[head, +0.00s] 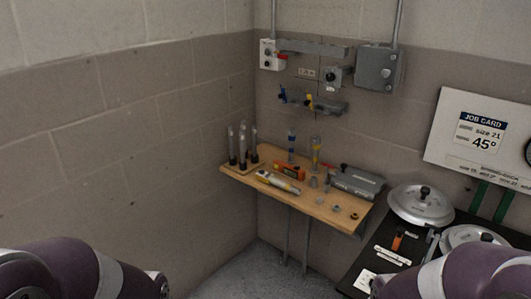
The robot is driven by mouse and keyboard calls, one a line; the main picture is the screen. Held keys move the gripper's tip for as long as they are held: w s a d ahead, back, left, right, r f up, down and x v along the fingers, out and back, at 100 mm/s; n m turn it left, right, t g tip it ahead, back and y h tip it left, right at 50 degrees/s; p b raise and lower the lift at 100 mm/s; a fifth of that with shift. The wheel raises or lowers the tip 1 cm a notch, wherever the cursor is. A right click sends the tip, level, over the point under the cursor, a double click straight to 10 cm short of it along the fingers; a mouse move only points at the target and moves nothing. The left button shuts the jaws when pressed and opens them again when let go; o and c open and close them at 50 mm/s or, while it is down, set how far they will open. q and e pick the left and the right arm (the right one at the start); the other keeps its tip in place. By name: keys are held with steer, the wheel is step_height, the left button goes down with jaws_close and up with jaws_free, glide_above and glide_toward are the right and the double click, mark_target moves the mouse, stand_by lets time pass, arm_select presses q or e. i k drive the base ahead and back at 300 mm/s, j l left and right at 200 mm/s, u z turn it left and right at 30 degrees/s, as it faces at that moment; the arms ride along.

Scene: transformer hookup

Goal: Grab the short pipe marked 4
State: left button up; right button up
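Several upright dark grey pipes with pale tops (242,147) stand in a wooden holder at the left end of the wooden shelf (330,212). Any number marks on them are too small to read, so I cannot tell which one is marked 4. Small grey cylindrical fittings (313,182) stand near the middle of the shelf. Only purple and grey parts of my two arms show at the bottom left and bottom right corners. Neither gripper is in the picture.
An orange tool (289,171), a yellow-and-white tool (278,182) and a grey case (357,182) lie on the shelf. Grey boxes (379,69) hang above. A black bench at right holds round metal lids (420,207). A job card (479,132) reads "size 21, 45°".

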mark_target(241, 135)
steer(key=i+j+z, duration=0.15)
steer(key=z, duration=0.3)
steer(key=i+j+z, duration=0.25)
steer(key=z, duration=0.15)
steer(key=i+j+z, duration=0.15)
steer(key=z, duration=0.3)
steer(key=i+j+z, duration=0.1)
steer(key=j+z, duration=0.35)
